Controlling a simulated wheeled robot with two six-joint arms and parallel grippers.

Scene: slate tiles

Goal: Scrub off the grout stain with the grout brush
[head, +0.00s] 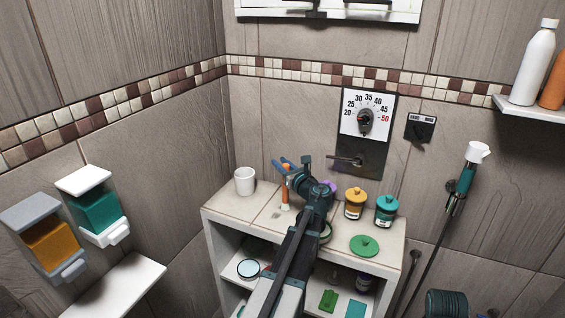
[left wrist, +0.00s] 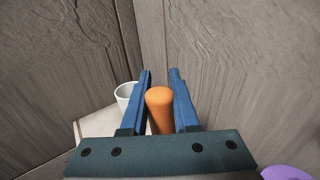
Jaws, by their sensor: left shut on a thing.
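The grout brush has an orange handle (head: 285,187) and a pale lower end, and stands upright over the tiled top of the white shelf unit (head: 238,215). My left gripper (head: 282,163) is shut on the upper part of this handle. In the left wrist view the rounded orange handle end (left wrist: 160,105) sits between the blue fingers. I cannot tell whether the brush's lower end touches the tiles. A small greyish mark (head: 276,215) lies on the tiles just left of the brush; it may be the grout stain. My right gripper is not in view.
A white cup (head: 244,181) stands left of the brush. A purple thing (left wrist: 287,172) is close to the gripper. Tiled walls stand close behind.

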